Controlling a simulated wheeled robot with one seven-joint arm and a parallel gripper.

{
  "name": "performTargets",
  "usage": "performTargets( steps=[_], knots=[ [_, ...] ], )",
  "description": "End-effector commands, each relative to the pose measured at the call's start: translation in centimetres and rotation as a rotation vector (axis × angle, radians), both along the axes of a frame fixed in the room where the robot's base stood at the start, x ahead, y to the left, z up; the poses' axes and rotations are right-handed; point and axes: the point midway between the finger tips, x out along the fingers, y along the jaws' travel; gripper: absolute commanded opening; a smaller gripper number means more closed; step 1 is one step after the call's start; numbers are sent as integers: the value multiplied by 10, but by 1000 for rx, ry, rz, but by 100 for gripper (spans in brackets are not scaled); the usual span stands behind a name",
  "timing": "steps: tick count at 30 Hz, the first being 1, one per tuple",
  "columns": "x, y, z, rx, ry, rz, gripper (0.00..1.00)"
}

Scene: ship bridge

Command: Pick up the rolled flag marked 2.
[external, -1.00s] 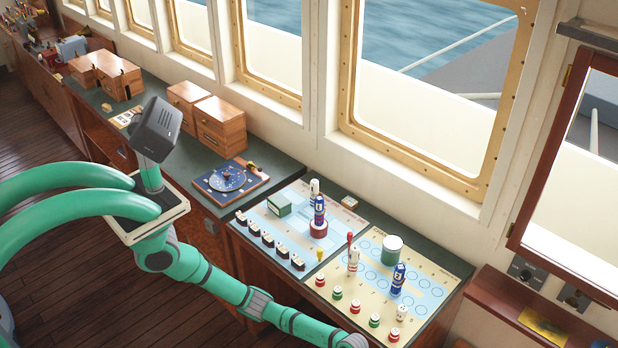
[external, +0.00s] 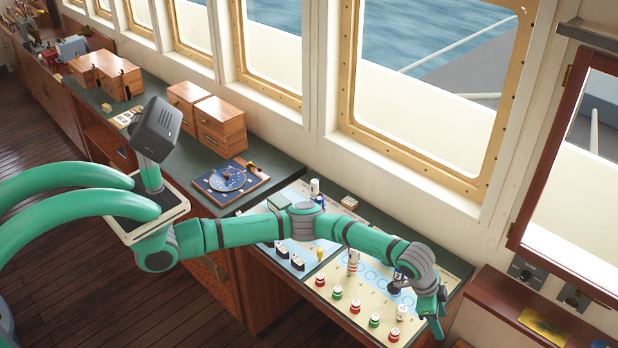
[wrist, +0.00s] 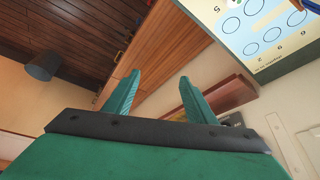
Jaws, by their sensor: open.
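Rolled flags stand on the two chart sheets; I cannot read their numbers surely, so I cannot tell which is marked 2. One blue roll (external: 398,274) stands on the near sheet, partly hidden by my wrist. Another blue roll (external: 319,202) stands on the far sheet, mostly behind my arm. White rolls (external: 353,262) (external: 401,312) (external: 314,187) stand upright nearby. My gripper (external: 432,326) is open and empty, at the right edge of the near sheet, to the right of the near blue roll. The wrist view shows its spread fingers (wrist: 160,78) with nothing between them.
The near sheet (external: 345,305) holds several red and green pieces (external: 355,307) along its front. A blue dial board (external: 228,182) and wooden boxes (external: 220,125) stand farther left on the counter. A wooden ledge (external: 500,300) lies to the right. The wrist view shows a sheet corner (wrist: 262,62).

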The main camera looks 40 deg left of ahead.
Motion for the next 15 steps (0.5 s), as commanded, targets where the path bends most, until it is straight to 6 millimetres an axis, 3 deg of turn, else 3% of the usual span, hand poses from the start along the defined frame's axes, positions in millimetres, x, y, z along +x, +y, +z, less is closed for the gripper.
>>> performTargets(
  steps=[3,9,12,15],
  knots=[
    [22,14,34,20,-36,56,51],
    [54,47,72,80,-73,110,51],
    [78,80,77,154,-73,97,51],
    [92,107,65,223,-49,40,51]
  ],
)
